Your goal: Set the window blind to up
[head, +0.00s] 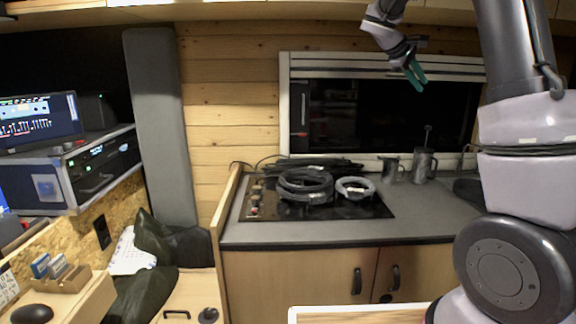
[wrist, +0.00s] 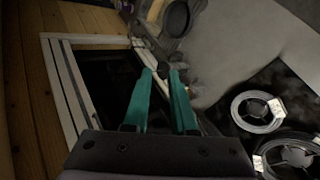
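The window blind (head: 335,66) shows in the head view as a short white band across the top of the window (head: 340,115), with dark glass below it. Pale parallel strips at the window's edge (wrist: 66,85) show at the left in the wrist view; I cannot tell which are blind and which are frame. My gripper (head: 418,77) is in front of the window's upper right part, near the blind's lower edge. In the wrist view its teal fingers (wrist: 160,72) are apart. A small dark knob shows between the tips; I cannot tell what it is or whether they touch it.
Below the window, a counter (head: 285,233) holds a dark hob (head: 263,204) with cable coils (head: 305,186). Two metal mugs (head: 423,166) stand at the back right, one with a thin stick rising from it. A grey upright panel (head: 158,120) stands left of the wooden wall.

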